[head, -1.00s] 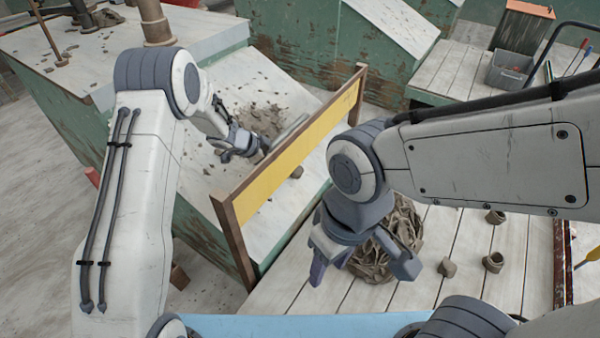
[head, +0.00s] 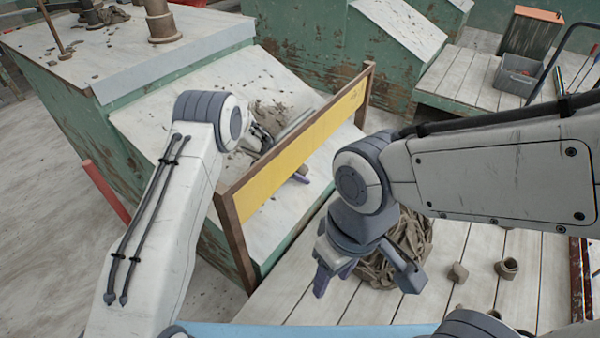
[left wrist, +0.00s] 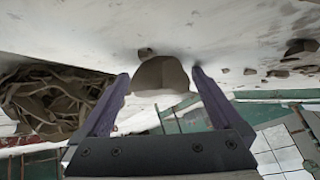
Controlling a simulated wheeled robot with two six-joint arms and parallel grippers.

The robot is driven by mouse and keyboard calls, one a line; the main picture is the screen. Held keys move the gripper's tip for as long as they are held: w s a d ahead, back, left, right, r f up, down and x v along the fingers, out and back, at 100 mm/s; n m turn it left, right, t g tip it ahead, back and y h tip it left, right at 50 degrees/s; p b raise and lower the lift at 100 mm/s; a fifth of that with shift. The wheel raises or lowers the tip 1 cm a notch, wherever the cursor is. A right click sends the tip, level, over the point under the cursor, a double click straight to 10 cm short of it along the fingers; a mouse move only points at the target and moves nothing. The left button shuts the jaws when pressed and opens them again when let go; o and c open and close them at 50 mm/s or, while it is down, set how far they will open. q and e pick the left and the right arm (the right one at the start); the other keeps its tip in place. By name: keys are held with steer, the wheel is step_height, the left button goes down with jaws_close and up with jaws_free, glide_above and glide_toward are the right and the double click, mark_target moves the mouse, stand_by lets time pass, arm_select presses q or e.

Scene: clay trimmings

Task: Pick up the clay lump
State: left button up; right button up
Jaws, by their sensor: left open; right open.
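In the left wrist view a brown, rounded clay lump (left wrist: 162,76) sits on a pale, clay-specked surface. My left gripper (left wrist: 160,82) is open, its purple fingers on either side of the lump. I cannot tell whether they touch it. My right gripper (head: 366,281) is open and empty, in front of a heap of clay trimmings (head: 408,250).
A yellow board (head: 268,172) on wooden posts stands between my arms, close to my left gripper. The sloped white surface (head: 180,125) behind it carries scattered clay bits. Small clay pieces (head: 507,268) lie on the planks at right. A grey bin (head: 518,74) stands far right.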

arm_select(q)
steer(key=shift+r, duration=0.1)
steer(key=c, duration=1.3)
